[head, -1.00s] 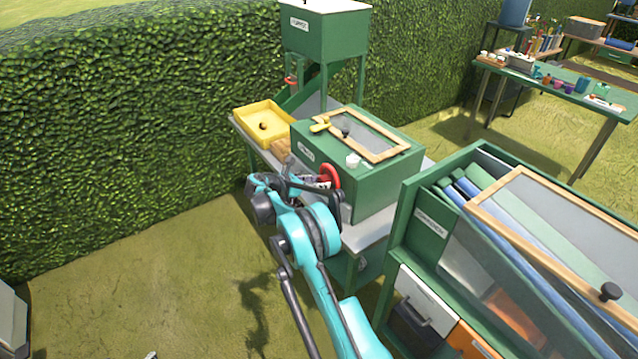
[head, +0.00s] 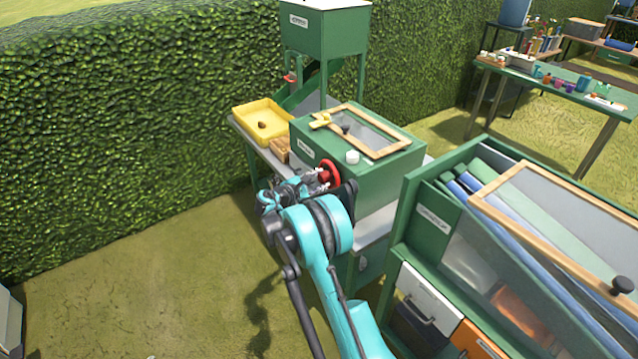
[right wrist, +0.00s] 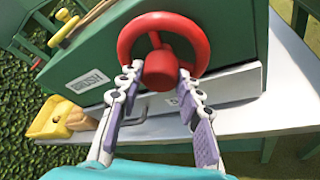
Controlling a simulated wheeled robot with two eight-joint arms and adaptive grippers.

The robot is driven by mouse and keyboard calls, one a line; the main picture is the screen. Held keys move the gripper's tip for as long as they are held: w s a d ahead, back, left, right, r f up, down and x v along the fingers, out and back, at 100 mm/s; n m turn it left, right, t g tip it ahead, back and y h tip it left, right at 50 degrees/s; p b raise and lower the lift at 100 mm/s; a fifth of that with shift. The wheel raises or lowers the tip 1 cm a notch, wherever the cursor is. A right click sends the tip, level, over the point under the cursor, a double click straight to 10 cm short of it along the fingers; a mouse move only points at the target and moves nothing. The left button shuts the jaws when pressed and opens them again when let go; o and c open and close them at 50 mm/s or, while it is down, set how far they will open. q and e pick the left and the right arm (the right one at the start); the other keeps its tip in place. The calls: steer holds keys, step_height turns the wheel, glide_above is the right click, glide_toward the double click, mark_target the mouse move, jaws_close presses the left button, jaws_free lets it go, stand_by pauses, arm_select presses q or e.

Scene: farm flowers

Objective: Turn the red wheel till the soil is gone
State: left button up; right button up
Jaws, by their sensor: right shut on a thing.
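The red wheel (head: 331,168) is on the side of a green box (head: 375,184) with a wood-framed clear lid (head: 372,136). In the right wrist view the red wheel (right wrist: 161,70) shows its ring and a thick central hub. My right gripper (head: 316,183) is at the wheel. In the right wrist view its two fingers (right wrist: 159,76) reach to either side of the hub, their tips within the ring's lower part, shut on the wheel. I cannot make out soil in any view. My left gripper is not in view.
A yellow tray (head: 246,117) with a small brown thing stands beside the box, below a green hopper (head: 324,35). A green cabinet (head: 426,237) stands close to the right of my arm. A hedge (head: 120,130) runs behind.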

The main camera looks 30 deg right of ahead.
steer(key=m+b, duration=0.1)
steer(key=m+t+b, duration=0.1)
steer(key=m, duration=0.1)
steer(key=m+t+h+b, duration=0.1)
steer(key=shift+f, duration=0.3)
steer(key=m+h+b, duration=0.1)
steer(key=m, duration=0.2)
steer(key=shift+m+t, duration=0.3)
steer(key=shift+t, duration=0.1)
steer(key=m+h, duration=0.2)
steer(key=m, duration=0.3)
steer(key=shift+m, duration=0.3)
steer(key=m+g+h, duration=0.1)
steer(key=m, duration=0.2)
steer(key=m+h, duration=0.1)
steer(key=m, duration=0.3)
steer(key=shift+f+g+h, duration=0.1)
steer(key=shift+g+h, duration=0.3)
steer(key=o, duration=1.2)
steer(key=shift+c, duration=0.2)
steer(key=shift+a, duration=0.1)
